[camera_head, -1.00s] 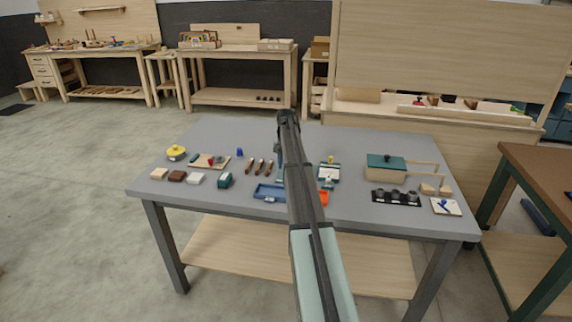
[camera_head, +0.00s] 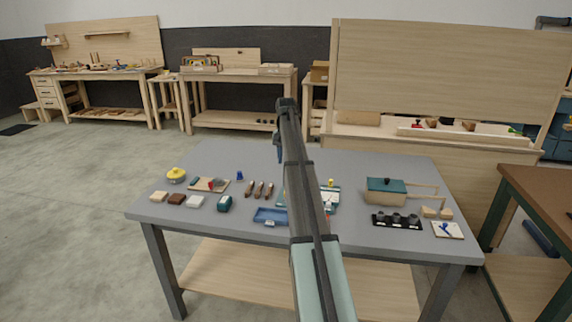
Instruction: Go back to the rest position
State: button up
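My arm rises from the bottom centre of the head view and reaches over the middle of the grey table (camera_head: 236,151). My gripper is mostly hidden behind the arm's far end. Only a small dark bluish part shows just left of the arm, above the table's back half. Its fingers cannot be made out, so I cannot tell whether it is open or holds anything. A blue tray (camera_head: 269,216) lies left of the arm, and a green-and-white board (camera_head: 329,197) lies right of it, partly covered by the arm.
On the left are a yellow-lidded pot (camera_head: 175,175), a cutting board (camera_head: 207,185) and several small blocks. On the right are a green-lidded box (camera_head: 385,190), a black rack (camera_head: 397,222) and a white tile (camera_head: 447,230). The table's back strip is clear.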

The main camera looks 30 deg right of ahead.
dwell(0.6)
